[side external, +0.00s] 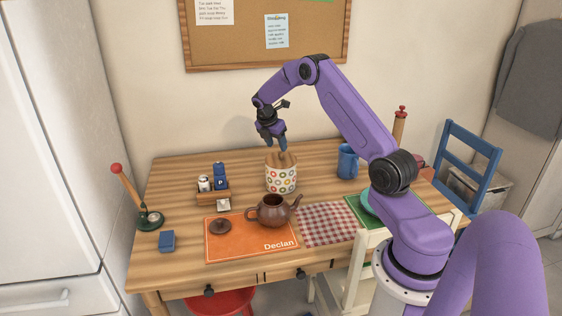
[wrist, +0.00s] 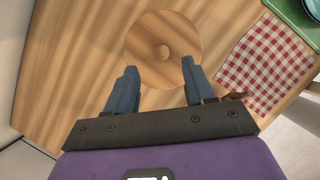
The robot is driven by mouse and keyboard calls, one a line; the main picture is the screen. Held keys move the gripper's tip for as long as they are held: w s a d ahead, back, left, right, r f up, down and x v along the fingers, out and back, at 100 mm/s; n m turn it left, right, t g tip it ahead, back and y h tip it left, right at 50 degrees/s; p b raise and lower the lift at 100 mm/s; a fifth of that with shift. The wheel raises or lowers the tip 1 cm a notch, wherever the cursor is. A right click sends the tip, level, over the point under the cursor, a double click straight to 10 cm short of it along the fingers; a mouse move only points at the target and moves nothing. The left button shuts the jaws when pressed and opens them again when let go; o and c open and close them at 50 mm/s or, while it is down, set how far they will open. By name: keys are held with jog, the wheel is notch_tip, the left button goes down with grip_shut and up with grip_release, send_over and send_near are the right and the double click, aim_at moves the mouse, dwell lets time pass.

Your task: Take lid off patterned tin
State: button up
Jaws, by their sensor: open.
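The patterned tin (side external: 281,180) stands upright on the wooden table, white with coloured rings. Its round wooden lid (side external: 274,159) is on top.
A brown teapot (side external: 272,210) stands in front of the tin on an orange mat (side external: 225,251). A blue mug (side external: 347,162) is to the right. A small wooden caddy (side external: 208,196) with shakers is to the left. The table's back left is clear.

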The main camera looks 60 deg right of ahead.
aim_at(281, 153)
jog(key=shift+x, duration=2.6)
jog(key=shift+s+d+r, duration=0.1)
jog(key=shift+s+d, duration=0.05)
grip_shut()
